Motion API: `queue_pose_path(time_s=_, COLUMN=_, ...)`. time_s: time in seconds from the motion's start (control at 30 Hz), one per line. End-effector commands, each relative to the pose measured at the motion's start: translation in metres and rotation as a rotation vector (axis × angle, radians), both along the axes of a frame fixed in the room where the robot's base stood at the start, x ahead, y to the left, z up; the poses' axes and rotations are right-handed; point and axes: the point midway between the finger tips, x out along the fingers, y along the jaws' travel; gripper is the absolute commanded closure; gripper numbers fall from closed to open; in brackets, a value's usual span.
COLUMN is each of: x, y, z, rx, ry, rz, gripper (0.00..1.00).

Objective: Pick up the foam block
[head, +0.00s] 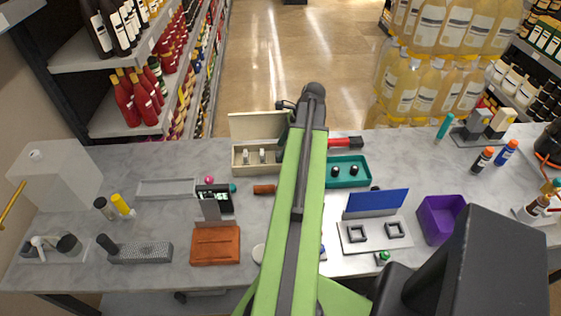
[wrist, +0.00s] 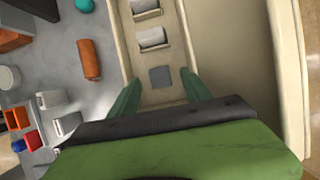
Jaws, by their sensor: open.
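An open beige case (head: 240,169) stands near the back edge of the table, its lid raised behind it; it also shows in the wrist view (wrist: 184,40). Inside are two light grey pieces (wrist: 152,38) in a row and a darker grey square (wrist: 160,77), which may be the foam block; I cannot be sure. My gripper (wrist: 161,86) is open and empty. Its green fingers are over the case, one on each side of the dark square, apart from it. In the head view my arm hides the gripper and the case's right end.
An orange-brown cylinder (wrist: 89,60) lies left of the case. A green tray (head: 347,183) stands right of my arm, with a red-handled tool (head: 346,142) behind it. A brown block (head: 215,246) and purple bin (head: 432,235) stand further forward.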

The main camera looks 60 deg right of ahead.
Motion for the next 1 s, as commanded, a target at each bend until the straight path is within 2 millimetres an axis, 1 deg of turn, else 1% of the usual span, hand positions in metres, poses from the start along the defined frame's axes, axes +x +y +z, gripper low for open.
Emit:
queue_pose_path(time_s=0.03, x=0.002, y=0.003, z=-0.018, rx=0.000, ry=0.000, rz=0.001, gripper=0.44)
queue_pose_path(time_s=0.13, x=0.007, y=0.006, z=-0.033, rx=0.000, ry=0.000, rz=0.000, gripper=0.44)
queue_pose_path(time_s=0.2, x=0.009, y=0.007, z=-0.035, rx=0.000, ry=0.000, rz=0.000, gripper=0.44)
queue_pose_path(time_s=0.4, x=0.009, y=0.007, z=-0.032, rx=0.000, ry=0.000, rz=-0.001, gripper=0.44)
queue_pose_path(time_s=0.83, x=0.009, y=0.007, z=-0.032, rx=0.000, ry=0.000, rz=-0.001, gripper=1.00)
queue_pose_path(time_s=1.0, x=0.008, y=0.007, z=-0.032, rx=0.000, ry=0.000, rz=-0.002, gripper=1.00)
